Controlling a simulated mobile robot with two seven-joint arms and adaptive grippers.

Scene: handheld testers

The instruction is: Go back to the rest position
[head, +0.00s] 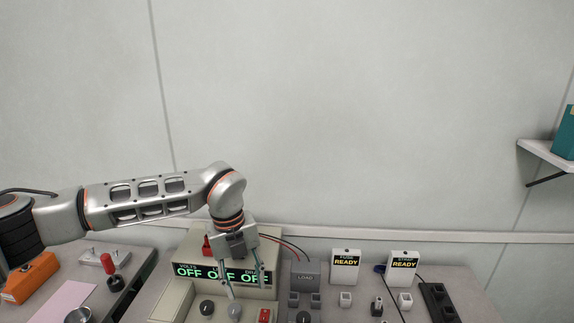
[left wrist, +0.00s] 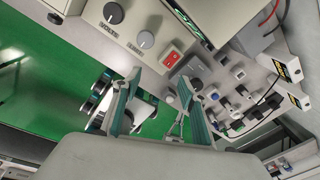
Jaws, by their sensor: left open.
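My left gripper (head: 244,282) comes in from the left and points down in front of the beige power supply (head: 210,251), whose green display reads OFF. Its two fingers are apart with nothing held between them. I cannot tell whether a finger touches the panel. My right gripper is in neither view.
A grey load box (head: 305,270) and two white READY testers, one (head: 346,263) left of the other (head: 403,264), stand to the right. A black power strip (head: 437,302) lies beyond.

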